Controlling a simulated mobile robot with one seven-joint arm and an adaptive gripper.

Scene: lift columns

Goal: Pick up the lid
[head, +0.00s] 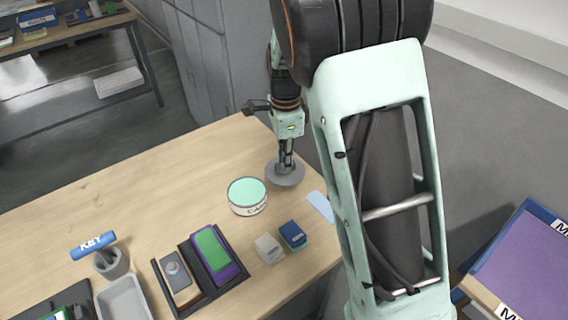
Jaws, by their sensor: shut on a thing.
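The lid (285,176) is a grey round disc near the far right edge of the wooden table. My gripper (286,164) points down over it and is shut on its middle. I cannot tell whether the lid touches the table or hangs just above it.
Two small blocks, grey (269,249) and blue (293,235), lie before the can. The table's back left (150,175) is clear.

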